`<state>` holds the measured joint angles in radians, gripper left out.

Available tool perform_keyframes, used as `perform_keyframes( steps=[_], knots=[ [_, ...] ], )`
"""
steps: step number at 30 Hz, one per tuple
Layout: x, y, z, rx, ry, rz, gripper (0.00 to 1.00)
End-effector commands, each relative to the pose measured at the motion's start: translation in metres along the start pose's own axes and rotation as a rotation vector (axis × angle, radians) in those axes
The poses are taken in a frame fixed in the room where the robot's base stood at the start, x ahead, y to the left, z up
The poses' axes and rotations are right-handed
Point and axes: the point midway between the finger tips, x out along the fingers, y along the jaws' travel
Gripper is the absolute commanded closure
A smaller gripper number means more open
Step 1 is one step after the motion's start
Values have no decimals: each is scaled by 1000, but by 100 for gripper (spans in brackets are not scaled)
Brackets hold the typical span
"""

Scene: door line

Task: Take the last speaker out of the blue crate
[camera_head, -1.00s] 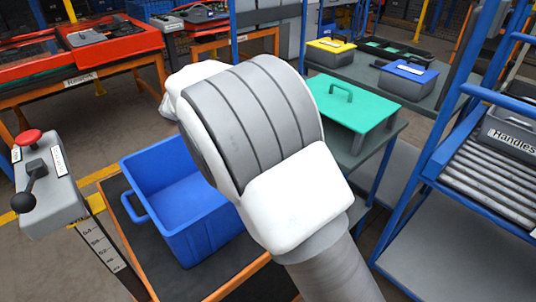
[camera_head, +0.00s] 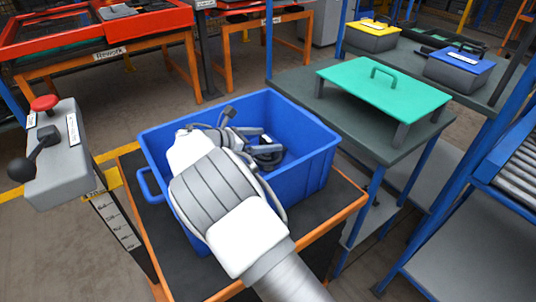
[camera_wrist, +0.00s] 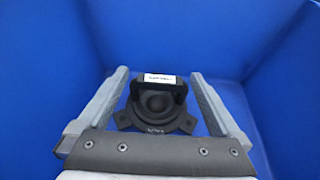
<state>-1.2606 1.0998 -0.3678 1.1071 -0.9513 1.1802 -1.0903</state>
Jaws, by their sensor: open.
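The blue crate (camera_head: 312,150) stands on a dark cart top with an orange edge. My arm reaches down into it in the head view. In the wrist view, the speaker (camera_wrist: 156,103) is a black round cone in a dark frame with a white label at its top. It lies in the crate against the blue walls (camera_wrist: 215,35). My gripper (camera_wrist: 159,80) is open, with one finger on each side of the speaker. I cannot tell whether the fingers touch it. In the head view my gripper (camera_head: 262,146) is inside the crate and the speaker is partly hidden by it.
A green lid with a handle (camera_head: 385,88) stands on a grey table right of the crate. A control box with a red button and black lever (camera_head: 57,150) stands at the left. Blue rack posts and rollers (camera_head: 515,160) are at the right. Orange benches stand behind.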

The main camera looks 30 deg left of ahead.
Motion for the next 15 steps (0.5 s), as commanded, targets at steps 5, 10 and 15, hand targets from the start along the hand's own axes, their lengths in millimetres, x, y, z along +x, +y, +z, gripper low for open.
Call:
perform_keyframes(
  steps=[5,10,15],
  knots=[
    [29,-1,-2,1,0,-4,0],
    [42,0,0,0,1,-1,0],
    [42,0,0,0,1,-1,2]
  ],
)
